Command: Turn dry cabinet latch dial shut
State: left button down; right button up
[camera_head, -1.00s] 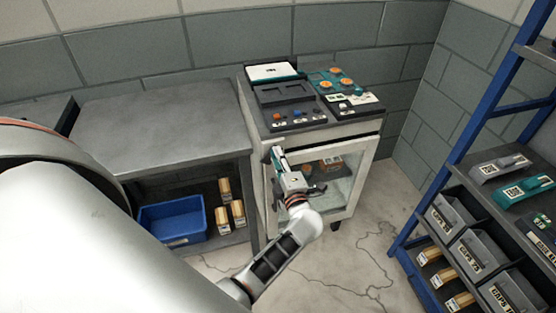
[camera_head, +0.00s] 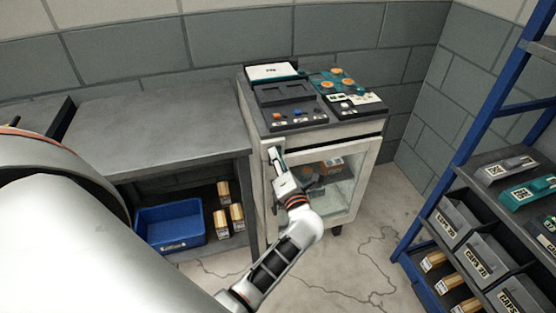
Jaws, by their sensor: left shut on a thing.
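The dry cabinet (camera_head: 362,152) is a white-framed cabinet with a glass door (camera_head: 340,190); its door looks closed. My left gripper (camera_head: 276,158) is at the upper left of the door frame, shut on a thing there. The latch dial lies at that spot, mostly hidden by the gripper, so I cannot tell its angle. My right gripper is not in the view.
A grey bench (camera_head: 160,115) stands left of the cabinet, with a blue bin (camera_head: 170,226) and several tan blocks (camera_head: 222,220) below. Devices and a dark tray (camera_head: 285,93) sit on the cabinet top. A blue-framed rack (camera_head: 462,135) with grey bins stands at the right.

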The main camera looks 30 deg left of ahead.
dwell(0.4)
pick_arm(q)
jog(key=c, duration=1.8)
grip_release()
